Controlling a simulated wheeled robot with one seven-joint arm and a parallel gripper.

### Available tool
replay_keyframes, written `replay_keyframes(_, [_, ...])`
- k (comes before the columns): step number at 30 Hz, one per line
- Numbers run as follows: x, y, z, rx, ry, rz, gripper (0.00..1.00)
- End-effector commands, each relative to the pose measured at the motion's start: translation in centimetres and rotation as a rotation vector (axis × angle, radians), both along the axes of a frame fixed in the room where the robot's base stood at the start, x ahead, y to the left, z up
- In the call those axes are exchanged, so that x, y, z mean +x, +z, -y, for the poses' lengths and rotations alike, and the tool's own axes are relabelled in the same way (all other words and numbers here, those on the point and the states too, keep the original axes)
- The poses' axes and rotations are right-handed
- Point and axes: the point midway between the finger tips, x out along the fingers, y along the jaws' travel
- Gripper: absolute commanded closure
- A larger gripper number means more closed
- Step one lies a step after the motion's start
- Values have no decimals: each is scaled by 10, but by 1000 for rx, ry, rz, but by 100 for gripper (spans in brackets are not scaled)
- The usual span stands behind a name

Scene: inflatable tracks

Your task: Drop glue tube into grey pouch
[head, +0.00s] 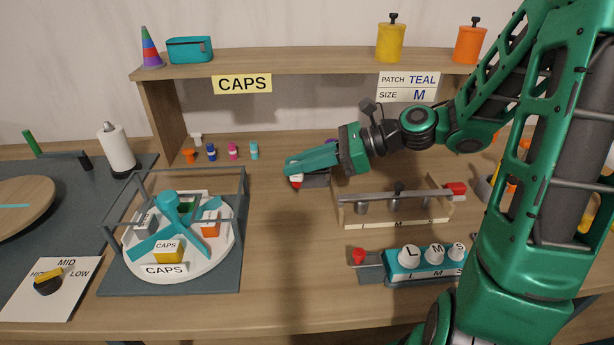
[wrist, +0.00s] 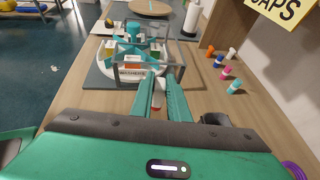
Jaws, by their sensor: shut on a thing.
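My gripper (head: 292,167) is shut on a small white tube with a red end, which I take for the glue tube (head: 296,181). It is held above the middle of the table. In the wrist view the glue tube (wrist: 158,96) sits between the two green fingers, which point toward the carousel. A grey block, perhaps the grey pouch (head: 146,222), is in the left compartment of the white round carousel (head: 190,266), left of my gripper. The teal divider and the frame partly hide it.
A grey frame (head: 243,190) stands around the carousel, with orange and yellow blocks inside. Several small coloured caps (head: 233,151) stand at the back. A wooden rack (head: 390,217) and a teal holder (head: 398,275) are at right. Bare table lies between carousel and rack.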

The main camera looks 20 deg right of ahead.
Motion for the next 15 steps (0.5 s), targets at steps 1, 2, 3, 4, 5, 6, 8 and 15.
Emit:
replay_keyframes(1, [0,0,0,0,0,0,100])
replay_keyframes(2, [0,0,0,0,0,0,100])
replay_keyframes(3, [0,0,0,0,0,0,100])
replay_keyframes(4, [0,0,0,0,0,0,100])
replay_keyframes(5, [1,0,1,0,0,0,100])
replay_keyframes(6, [4,0,2,0,0,1,100])
replay_keyframes(8, [11,0,7,0,2,0,100])
replay_keyframes(15, [69,-5,46,1,8,0,100])
